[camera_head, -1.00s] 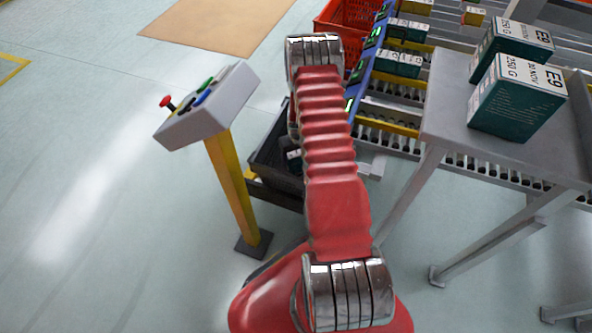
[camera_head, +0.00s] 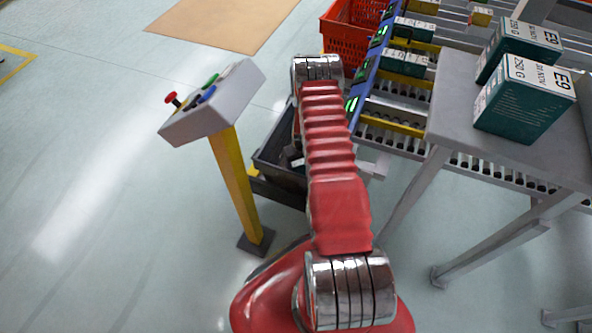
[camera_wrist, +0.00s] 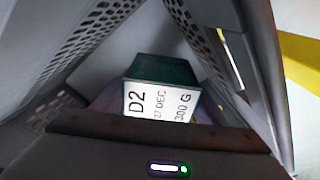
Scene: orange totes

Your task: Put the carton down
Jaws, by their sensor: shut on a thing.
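The carton (camera_wrist: 160,88) is dark green with a white label reading D2, 27 DEC and 300 G. In the wrist view it sits between the grey perforated fingers of my gripper (camera_wrist: 165,65), which is shut on it. The carton's lower part and what lies under it are hard to make out. In the head view my red arm reaches away over a dark grey tote (camera_head: 283,180), and hides my gripper and most of the tote's inside.
A control post (camera_head: 235,185) with a red button stands left of the tote. A grey table (camera_head: 455,125) at the right bears two green E9 cartons (camera_head: 525,98). An orange tote (camera_head: 352,28) and roller conveyors lie behind.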

